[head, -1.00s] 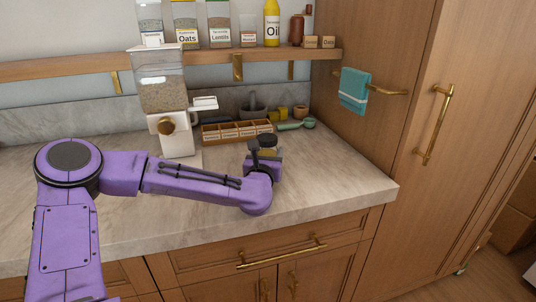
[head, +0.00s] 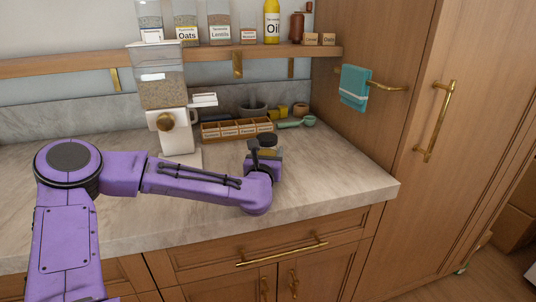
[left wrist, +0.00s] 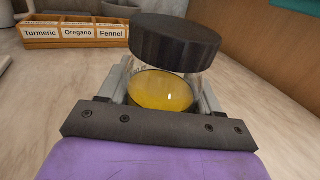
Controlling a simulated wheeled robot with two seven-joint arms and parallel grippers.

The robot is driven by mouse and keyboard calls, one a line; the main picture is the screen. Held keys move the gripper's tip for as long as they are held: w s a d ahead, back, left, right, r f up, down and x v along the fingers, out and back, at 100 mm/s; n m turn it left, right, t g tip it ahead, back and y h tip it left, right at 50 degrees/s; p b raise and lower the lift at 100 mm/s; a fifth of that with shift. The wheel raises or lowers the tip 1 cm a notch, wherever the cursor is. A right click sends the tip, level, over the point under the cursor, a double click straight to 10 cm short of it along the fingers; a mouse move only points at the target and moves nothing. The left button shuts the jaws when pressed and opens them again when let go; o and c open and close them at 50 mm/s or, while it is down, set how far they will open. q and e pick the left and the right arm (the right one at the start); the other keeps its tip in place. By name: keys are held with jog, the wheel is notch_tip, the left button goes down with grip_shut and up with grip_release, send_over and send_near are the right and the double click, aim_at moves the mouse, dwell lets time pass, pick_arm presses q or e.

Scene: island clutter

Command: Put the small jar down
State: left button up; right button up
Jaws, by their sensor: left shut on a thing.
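The small jar (left wrist: 163,86) is clear glass with a wide black lid and yellow contents, seen in the left wrist view. It stands between the fingers of my left gripper (left wrist: 163,98), which is shut on it. In the head view my left gripper (head: 262,158) is over the right part of the counter, in front of the spice box. There the black jar lid (head: 267,140) shows, and most of the jar is hidden by the gripper. I cannot tell whether the jar's base touches the counter. My right gripper is not in view.
The marble counter (head: 335,180) is clear right of the gripper. Behind are a wooden spice box (head: 237,129), a green scoop (head: 297,123), a mortar (head: 252,111) and small yellow items (head: 283,112). A grain dispenser (head: 172,120) stands left. A shelf (head: 200,56) runs above.

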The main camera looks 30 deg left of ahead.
pick_arm(q)
jog(key=o, duration=1.5)
jog(key=shift+c, duration=0.2)
jog(key=shift+f, duration=0.1)
jog(key=b+v, duration=0.1)
jog(key=v, duration=0.9)
jog(key=shift+s+d+b, duration=0.1)
jog(key=shift+s+b, duration=0.2)
jog(key=shift+b, duration=0.1)
